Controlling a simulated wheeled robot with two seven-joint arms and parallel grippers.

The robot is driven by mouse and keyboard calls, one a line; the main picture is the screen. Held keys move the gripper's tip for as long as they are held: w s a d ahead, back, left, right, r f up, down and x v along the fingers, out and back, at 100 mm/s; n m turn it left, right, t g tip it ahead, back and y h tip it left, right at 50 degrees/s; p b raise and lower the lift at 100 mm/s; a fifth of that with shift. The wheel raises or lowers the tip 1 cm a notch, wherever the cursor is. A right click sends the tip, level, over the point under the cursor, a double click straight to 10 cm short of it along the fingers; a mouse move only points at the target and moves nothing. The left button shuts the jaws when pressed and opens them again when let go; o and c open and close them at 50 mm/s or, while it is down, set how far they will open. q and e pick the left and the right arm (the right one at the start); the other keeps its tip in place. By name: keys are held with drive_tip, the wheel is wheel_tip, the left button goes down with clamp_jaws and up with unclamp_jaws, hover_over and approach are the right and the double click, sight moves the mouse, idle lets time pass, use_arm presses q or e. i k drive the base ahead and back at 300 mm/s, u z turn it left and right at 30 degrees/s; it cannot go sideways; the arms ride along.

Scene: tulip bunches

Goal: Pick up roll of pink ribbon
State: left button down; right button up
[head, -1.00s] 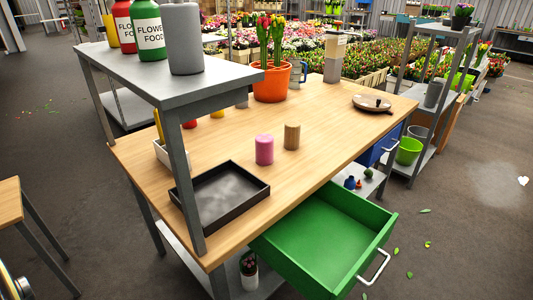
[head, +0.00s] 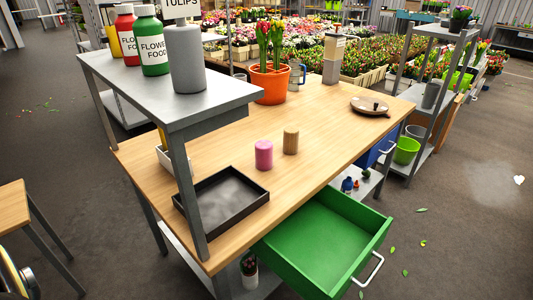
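The roll of pink ribbon (head: 264,156) stands upright on the wooden tabletop (head: 325,125), near the middle of the bench. A tan, ribbed roll (head: 291,141) stands just to its right and slightly farther back, with a small gap between them. Neither of my grippers shows in the head view, and nothing is touching the pink roll.
A black tray (head: 247,204) lies left of the pink roll at the front. A grey raised shelf (head: 150,88) with bottles overhangs the left side. A green drawer (head: 318,255) stands open at the front. An orange tulip pot (head: 270,85) stands behind.

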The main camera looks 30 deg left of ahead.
sight(264, 148)
drive_tip(key=z, duration=0.45)
drive_tip(key=i, duration=0.9)
drive_tip(key=u, duration=2.7)
